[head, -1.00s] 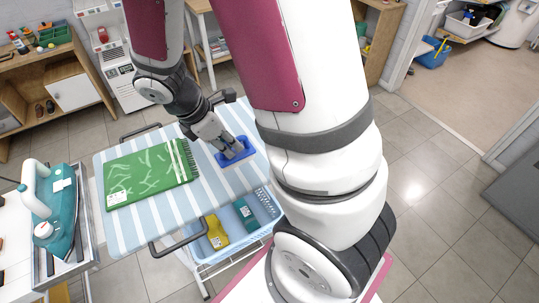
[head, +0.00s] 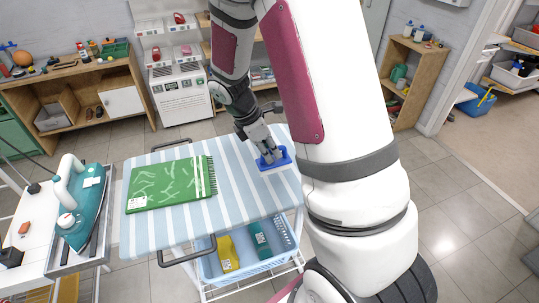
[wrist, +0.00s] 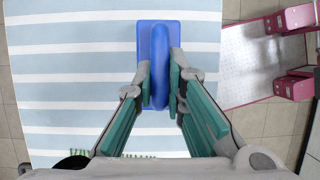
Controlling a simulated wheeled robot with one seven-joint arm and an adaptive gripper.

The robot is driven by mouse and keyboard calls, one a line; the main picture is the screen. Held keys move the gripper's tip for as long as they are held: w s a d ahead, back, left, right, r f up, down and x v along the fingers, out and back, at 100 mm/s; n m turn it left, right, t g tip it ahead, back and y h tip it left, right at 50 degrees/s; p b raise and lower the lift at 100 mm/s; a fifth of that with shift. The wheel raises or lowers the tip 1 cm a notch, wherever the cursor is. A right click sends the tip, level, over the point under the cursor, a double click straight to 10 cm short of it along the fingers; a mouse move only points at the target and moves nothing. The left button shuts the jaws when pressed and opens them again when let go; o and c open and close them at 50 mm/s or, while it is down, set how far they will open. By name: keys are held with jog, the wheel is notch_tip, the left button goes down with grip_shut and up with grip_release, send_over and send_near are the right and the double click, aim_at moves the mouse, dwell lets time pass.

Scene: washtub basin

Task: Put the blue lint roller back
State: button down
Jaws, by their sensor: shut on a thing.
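A blue tool (head: 284,162), a flat rectangular plate with a rounded raised handle, rests on the right part of the striped board. No separate roller shows on it. In the wrist view the blue tool (wrist: 161,30) lies upright in the picture, its far end clear of the fingers. My gripper (head: 271,157) points down over it. In the wrist view my gripper (wrist: 161,88) has a fingertip on each side of the handle, shut on it. I cannot tell whether the plate is lifted slightly off the cloth.
A folded green patterned cloth (head: 170,186) lies on the striped board (head: 240,205). A light-blue basket (head: 262,266) below holds yellow and teal things. A teal iron (head: 85,212) stands left. Shelves and a wooden cabinet (head: 124,101) line the back wall.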

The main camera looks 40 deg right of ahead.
jog(key=shift+w+d+f, duration=0.1)
jog(key=shift+w+d, duration=0.2)
jog(key=shift+w, duration=0.2)
jog(key=shift+w+d+f, duration=0.1)
jog(key=shift+w+d, duration=0.15)
jog(key=shift+w, duration=0.25)
jog(key=shift+f+p, duration=0.3)
jog(key=shift+f, duration=1.35)
jog(key=shift+f, duration=0.15)
jog(key=c, duration=1.6)
grip_release()
jog(key=shift+c, duration=0.2)
